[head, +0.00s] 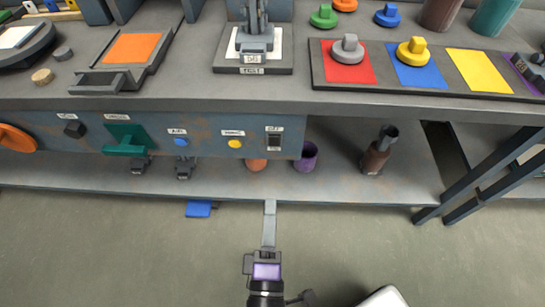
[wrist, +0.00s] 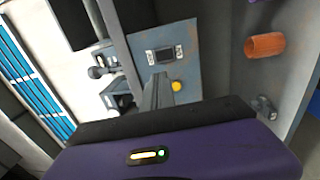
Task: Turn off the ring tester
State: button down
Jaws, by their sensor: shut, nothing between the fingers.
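The ring tester (head: 253,45) stands on the bench top, a grey device on a white-and-grey base with a small label plate. A dark rocker switch (head: 274,141) with small labels above and below is on the front panel (head: 215,125). In the wrist view the switch (wrist: 160,56) has a label at each end; I cannot read them. A yellow button (head: 235,143) is beside it, and also shows in the wrist view (wrist: 176,86). My gripper (head: 269,207) is shut and empty, low in front of the bench, apart from the switch.
The panel also carries a blue button (head: 181,142), a green lever (head: 125,139), a black knob (head: 74,129) and an orange handle (head: 15,138). A purple cup (head: 306,157) and a brown bottle (head: 376,152) stand on the lower shelf. The floor in front is mostly clear.

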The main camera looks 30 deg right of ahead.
aim_at(274, 139)
jog(key=b+x, duration=0.1)
jog(key=x, duration=1.3)
jog(key=shift+s+b, duration=0.1)
jog(key=shift+b, duration=0.2)
